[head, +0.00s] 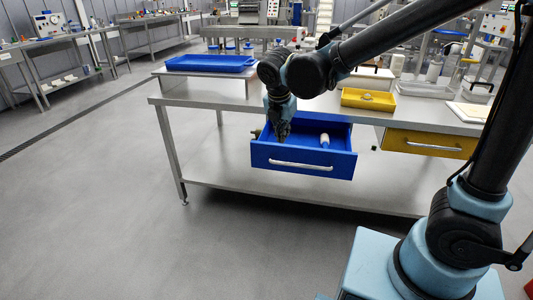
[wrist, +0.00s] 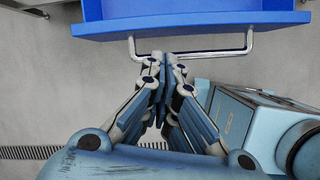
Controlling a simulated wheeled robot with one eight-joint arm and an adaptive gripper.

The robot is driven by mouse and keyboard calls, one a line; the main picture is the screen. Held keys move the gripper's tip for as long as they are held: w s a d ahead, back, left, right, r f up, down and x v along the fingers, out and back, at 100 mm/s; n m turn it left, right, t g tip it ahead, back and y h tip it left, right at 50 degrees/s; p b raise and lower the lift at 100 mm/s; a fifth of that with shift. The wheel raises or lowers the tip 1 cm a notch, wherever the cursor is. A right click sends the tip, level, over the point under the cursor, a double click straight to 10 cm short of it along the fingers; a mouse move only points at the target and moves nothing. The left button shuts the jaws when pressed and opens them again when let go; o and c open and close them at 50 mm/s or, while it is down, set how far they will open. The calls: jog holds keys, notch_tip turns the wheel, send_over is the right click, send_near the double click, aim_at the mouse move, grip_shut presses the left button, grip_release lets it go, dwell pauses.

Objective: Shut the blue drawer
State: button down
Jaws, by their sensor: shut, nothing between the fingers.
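The blue drawer (head: 300,160) is pulled out from under the steel table, its inside showing. Its pale bar handle (head: 300,166) runs across the front panel. In the wrist view the drawer (wrist: 200,20) fills the top, with the handle (wrist: 225,53) below it. My gripper (head: 281,140) points down around the left part of the drawer front in the head view. In the wrist view my gripper (wrist: 164,58) has its fingers together and empty, with the tips overlapping the handle bar. I cannot tell whether they touch it.
A white cylindrical item (head: 324,140) lies in the drawer. A closed yellow drawer (head: 428,146) is to its right. A blue tray (head: 210,63) and a yellow tray (head: 368,99) sit on the table (head: 300,104). The floor in front is clear at left.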

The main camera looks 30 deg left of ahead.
aim_at(264, 152)
jog(key=s+a+f+n, duration=0.1)
jog(key=s+a+n, duration=0.2)
jog(key=s+a, duration=0.2)
jog(key=shift+n, duration=0.3)
jog(key=shift+w+a+f, duration=0.4)
jog(key=shift+w+f, duration=0.7)
jog(key=shift+f, duration=0.5)
jog(key=shift+w+a+f, duration=0.35)
jog(key=shift+w+f, duration=0.7)
jog(key=shift+f, duration=0.55)
jog(key=shift+w+a+f, duration=0.4)
jog(key=shift+w+f, duration=0.7)
jog(key=shift+f, duration=0.5)
jog(key=shift+a, duration=0.15)
